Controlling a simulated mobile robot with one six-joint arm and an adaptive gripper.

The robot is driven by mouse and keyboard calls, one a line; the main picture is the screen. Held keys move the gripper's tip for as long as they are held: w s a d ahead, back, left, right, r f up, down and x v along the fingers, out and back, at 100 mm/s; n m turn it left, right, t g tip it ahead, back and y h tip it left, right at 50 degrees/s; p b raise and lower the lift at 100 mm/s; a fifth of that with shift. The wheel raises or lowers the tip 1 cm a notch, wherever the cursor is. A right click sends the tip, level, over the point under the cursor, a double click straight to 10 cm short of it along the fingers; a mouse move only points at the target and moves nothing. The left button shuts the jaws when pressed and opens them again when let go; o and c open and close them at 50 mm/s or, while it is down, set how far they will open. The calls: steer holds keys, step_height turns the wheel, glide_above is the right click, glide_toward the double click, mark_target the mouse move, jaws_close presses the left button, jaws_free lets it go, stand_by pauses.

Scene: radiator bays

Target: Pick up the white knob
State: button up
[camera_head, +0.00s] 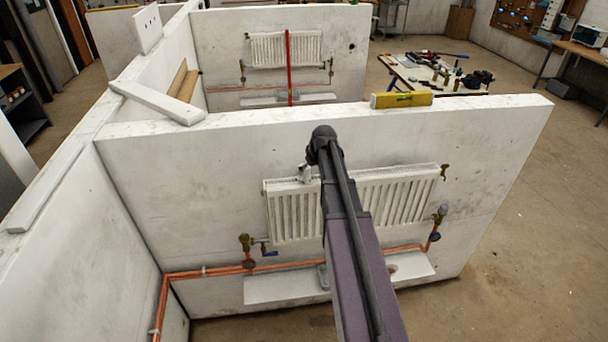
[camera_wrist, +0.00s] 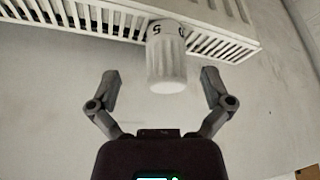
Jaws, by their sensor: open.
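The white knob (camera_wrist: 167,62), a ribbed cylinder with dark marks near its upper end, is in the middle of the wrist view, in front of the radiator's slotted top. My gripper (camera_wrist: 161,78) is open, with one finger to each side of the knob. Clear gaps show on both sides, and neither finger appears to touch it. In the head view my arm crosses the radiator (camera_head: 403,197), and its end is by the radiator's top edge. I cannot make out the knob clearly there.
The radiator hangs on a pale wall panel (camera_head: 180,190). Copper pipes (camera_head: 205,272) and valves run below it, above a white ledge (camera_head: 280,289). A yellow level (camera_head: 401,99) lies on the panel's top edge. A second radiator (camera_head: 268,50) and a cluttered table (camera_head: 408,73) stand behind.

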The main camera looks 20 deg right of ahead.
mark_target(306, 176)
steer(key=shift+a+b+x, duration=0.15)
steer(key=shift+b+x, duration=1.05)
steer(key=shift+x, duration=0.1)
steer(key=shift+a+b+x, duration=0.15)
steer(key=shift+b+x, duration=1.05)
steer(key=shift+x, duration=0.15)
steer(key=shift+r, duration=0.1)
steer(key=c, duration=1.3)
steer(key=shift+r, duration=0.15)
steer(key=shift+c, duration=0.2)
step_height(306, 176, up, 4)
steer(key=p, duration=0.4)
steer(key=s+a, duration=0.2)
steer(key=s, duration=0.5)
steer(key=s+a+p, duration=0.1)
steer(key=s+a, duration=0.1)
steer(key=s, duration=0.6)
steer(key=shift+a+r, duration=0.3)
steer(key=shift+r, duration=0.05)
steer(key=shift+s, duration=0.15)
